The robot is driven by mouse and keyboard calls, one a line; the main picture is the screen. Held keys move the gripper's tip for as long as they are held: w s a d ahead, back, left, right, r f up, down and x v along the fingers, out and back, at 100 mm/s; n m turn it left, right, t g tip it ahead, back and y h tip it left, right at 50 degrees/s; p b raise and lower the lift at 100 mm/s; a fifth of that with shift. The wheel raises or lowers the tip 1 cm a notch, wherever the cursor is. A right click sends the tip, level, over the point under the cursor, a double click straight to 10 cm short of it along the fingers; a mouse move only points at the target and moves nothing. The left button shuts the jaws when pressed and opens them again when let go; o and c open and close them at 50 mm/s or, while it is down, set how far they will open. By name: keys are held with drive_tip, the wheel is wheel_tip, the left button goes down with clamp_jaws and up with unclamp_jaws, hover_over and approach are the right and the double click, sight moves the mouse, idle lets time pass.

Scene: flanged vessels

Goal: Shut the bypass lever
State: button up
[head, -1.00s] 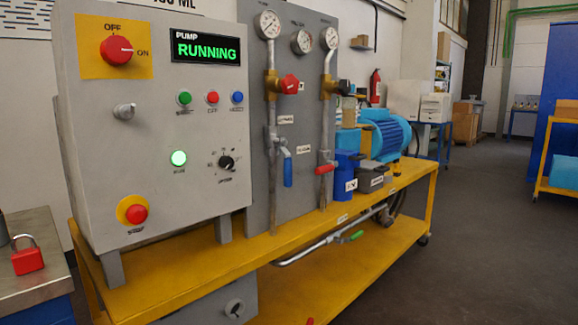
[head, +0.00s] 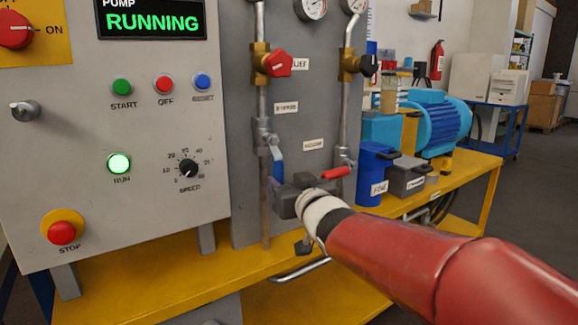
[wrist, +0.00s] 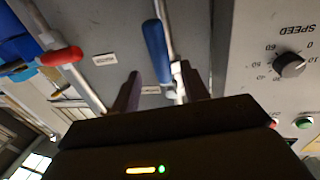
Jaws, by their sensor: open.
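The blue lever (head: 278,165), below the bypass label (head: 286,107), hangs down along the left pipe on the grey panel. In the head view its lower end is hidden behind my gripper (head: 290,197). In the wrist view, which is turned upside down, the blue lever (wrist: 156,52) points up along its pipe. My open gripper (wrist: 163,82) has one dark finger on each side of the lever's line. Nothing is held, and I cannot tell whether a finger touches the lever.
A red lever (head: 336,173) sits crosswise on the right pipe, close to my gripper. The control box (head: 110,190) with its speed knob (head: 188,168) stands to the left. Blue and grey containers (head: 375,172) stand on the yellow bench to the right.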

drive_tip(key=p+x, duration=0.1)
drive_tip(key=x, duration=0.6)
drive_tip(key=shift+a, duration=0.1)
drive_tip(key=shift+c, duration=0.2)
clamp_jaws()
